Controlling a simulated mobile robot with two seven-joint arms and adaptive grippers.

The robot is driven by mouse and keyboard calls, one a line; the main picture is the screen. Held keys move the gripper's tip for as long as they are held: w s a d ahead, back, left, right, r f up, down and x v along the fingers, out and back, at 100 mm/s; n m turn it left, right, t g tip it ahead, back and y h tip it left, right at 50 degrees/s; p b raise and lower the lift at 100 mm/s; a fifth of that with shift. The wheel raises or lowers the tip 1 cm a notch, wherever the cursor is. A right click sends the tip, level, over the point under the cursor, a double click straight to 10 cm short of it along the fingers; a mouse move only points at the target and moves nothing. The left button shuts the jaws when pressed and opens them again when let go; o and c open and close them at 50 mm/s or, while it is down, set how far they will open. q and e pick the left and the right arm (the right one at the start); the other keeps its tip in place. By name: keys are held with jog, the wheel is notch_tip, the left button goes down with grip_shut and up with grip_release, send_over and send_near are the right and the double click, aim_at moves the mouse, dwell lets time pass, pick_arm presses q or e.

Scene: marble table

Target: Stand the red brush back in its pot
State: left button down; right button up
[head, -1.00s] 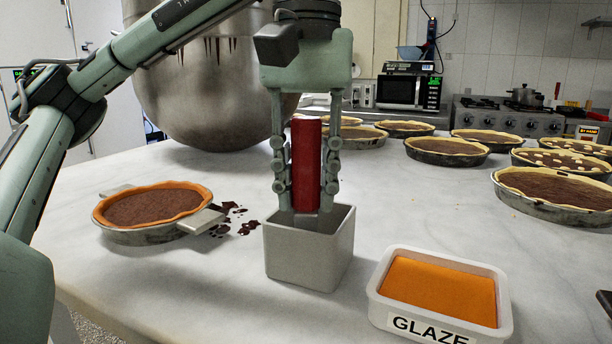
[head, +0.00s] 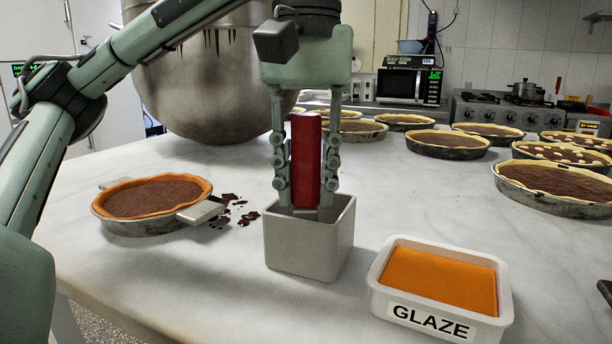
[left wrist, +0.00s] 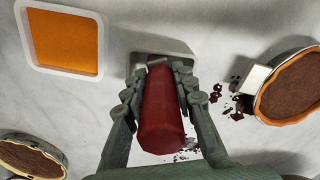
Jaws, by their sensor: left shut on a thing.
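The red brush (head: 306,160) is held upright between the fingers of my left gripper (head: 306,188). Its red handle shows, and its lower end is hidden inside the pot or behind the pot's near wall. The pot (head: 306,247) is a square, light grey container standing on the table. My left gripper is shut on the brush, with its fingertips at the level of the pot's rim. In the left wrist view the red handle (left wrist: 161,112) lies between both fingers and points toward the pot (left wrist: 150,62). My right gripper is not in view.
A white tray of orange glaze (head: 437,326) stands right of the pot. A chocolate tart (head: 152,197) with dark crumbs beside it (head: 230,210) is at left. Several tarts stand at the back right. A large metal bowl (head: 205,90) is behind my gripper.

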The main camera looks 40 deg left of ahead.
pick_arm(q)
jog(key=shift+f, duration=0.5)
jog(key=c, duration=1.2)
grip_release()
jog(key=shift+o, duration=0.2)
notch_tip(320, 180, up, 12)
jog(key=shift+r, duration=0.1)
